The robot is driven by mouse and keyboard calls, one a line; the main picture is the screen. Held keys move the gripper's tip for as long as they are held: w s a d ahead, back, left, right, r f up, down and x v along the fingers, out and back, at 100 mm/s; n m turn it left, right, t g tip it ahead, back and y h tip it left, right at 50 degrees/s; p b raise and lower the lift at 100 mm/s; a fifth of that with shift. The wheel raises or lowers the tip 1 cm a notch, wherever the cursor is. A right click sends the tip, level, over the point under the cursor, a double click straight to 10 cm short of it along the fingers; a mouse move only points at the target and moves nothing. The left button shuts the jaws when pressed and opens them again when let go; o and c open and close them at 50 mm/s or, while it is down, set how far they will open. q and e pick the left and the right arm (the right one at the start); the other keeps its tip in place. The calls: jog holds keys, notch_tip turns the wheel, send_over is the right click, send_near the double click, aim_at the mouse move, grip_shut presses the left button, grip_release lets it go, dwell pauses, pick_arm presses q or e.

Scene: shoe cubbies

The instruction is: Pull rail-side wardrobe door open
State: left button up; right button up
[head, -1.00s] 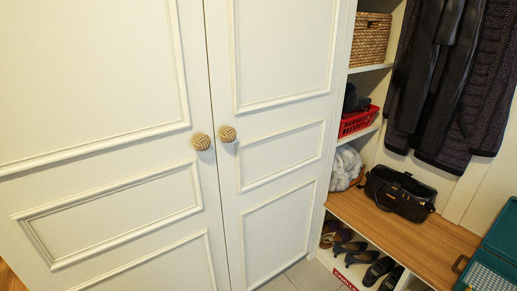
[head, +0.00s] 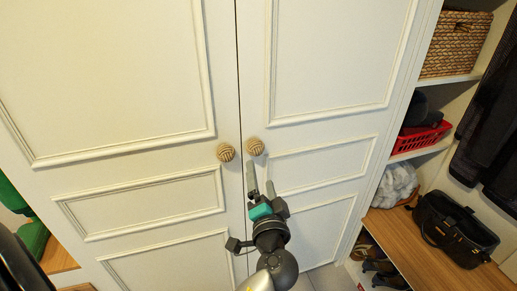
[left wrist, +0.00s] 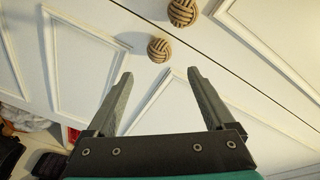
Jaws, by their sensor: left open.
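The white wardrobe has two panelled doors, both shut, with a thin dark seam between them. The right door (head: 325,125), on the side of the hanging clothes, has a round woven knob (head: 255,146). The left door (head: 120,125) has a matching knob (head: 226,152) beside it. My left gripper (head: 260,182) is open and empty just below the right door's knob, fingers pointing up toward it. In the left wrist view the right door's knob (left wrist: 159,50) lies beyond the gap between the open fingertips (left wrist: 158,74), apart from them. My right gripper is not in view.
Right of the wardrobe are shelves with a wicker basket (head: 455,42) and a red basket (head: 420,138). A black bag (head: 455,228) sits on a wooden bench (head: 410,240), with shoes below. Dark clothes (head: 490,125) hang at far right. A green object (head: 33,238) shows at far left.

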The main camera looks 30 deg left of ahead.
aim_at(257, 152)
pick_arm(q)
jog(key=x, duration=1.1)
jog(key=shift+w+a, duration=0.1)
jog(key=shift+w, duration=0.05)
grip_shut()
dwell(0.5)
